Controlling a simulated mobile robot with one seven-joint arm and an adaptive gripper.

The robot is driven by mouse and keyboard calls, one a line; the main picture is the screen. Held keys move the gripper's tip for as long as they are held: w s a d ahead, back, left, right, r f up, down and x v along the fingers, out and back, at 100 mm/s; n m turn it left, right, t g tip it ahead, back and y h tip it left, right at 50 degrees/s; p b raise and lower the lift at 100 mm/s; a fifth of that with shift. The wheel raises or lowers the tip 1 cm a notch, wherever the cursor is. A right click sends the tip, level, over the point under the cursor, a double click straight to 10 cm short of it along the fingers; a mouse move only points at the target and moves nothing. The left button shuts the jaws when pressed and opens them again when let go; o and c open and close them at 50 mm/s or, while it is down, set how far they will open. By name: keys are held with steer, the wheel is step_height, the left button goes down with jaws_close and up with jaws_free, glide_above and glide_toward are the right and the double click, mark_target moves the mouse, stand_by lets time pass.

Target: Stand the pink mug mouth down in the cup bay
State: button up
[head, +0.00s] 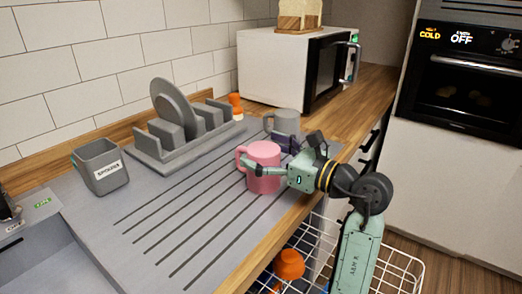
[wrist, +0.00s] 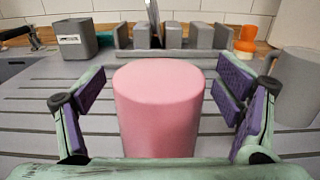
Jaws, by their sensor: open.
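The pink mug (head: 263,176) stands on the grey ribbed drainboard (head: 165,222); in the wrist view its upper face (wrist: 160,75) is a smooth closed disc, so it is mouth down. Its handle points left in the head view. My gripper (head: 272,158) is open around the mug, with one purple-padded finger on each side (wrist: 160,92). Gaps show between pads and mug in the wrist view. I cannot tell which area is the cup bay.
A grey mug (head: 287,121) stands close behind, right of the pink mug in the wrist view. A plate rack (head: 180,150) and a grey holder (head: 108,178) stand left. An orange item (head: 289,264) sits in a white wire basket (head: 405,268) below the counter edge.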

steer(key=v, duration=1.1)
steer(key=shift+d, duration=0.1)
